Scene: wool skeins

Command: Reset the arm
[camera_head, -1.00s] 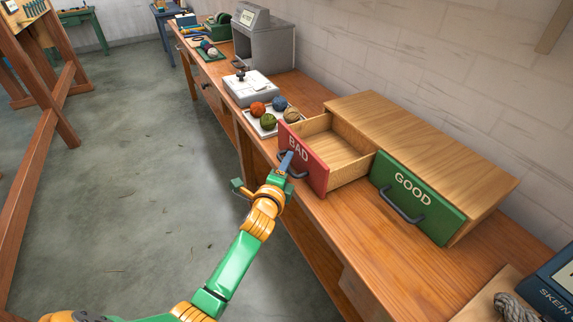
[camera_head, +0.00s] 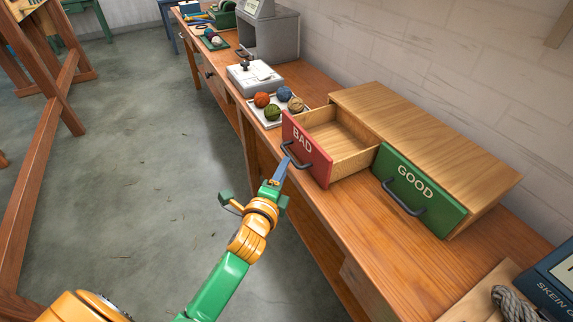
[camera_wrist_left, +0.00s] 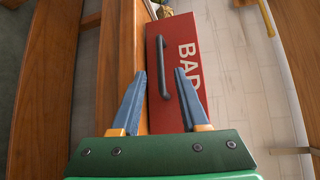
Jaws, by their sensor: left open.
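The red BAD drawer (camera_head: 306,150) stands pulled open and empty from the wooden cabinet (camera_head: 420,130). Its dark handle (camera_head: 296,160) is on its front. My left gripper (camera_head: 284,163) has blue fingers and is in front of the drawer, close to the handle. In the left wrist view the left gripper (camera_wrist_left: 160,71) is open and empty, with the handle (camera_wrist_left: 161,62) seen between and beyond its fingertips. I cannot tell whether a finger touches it. The green GOOD drawer (camera_head: 418,190) is shut. My right gripper is not in view.
A white tray (camera_head: 262,116) with several wool balls lies left of the cabinet on the wooden bench (camera_head: 350,225). A grey-white device (camera_head: 255,78) and a grey machine (camera_head: 270,42) stand farther back. The floor (camera_head: 150,170) left of the bench is clear.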

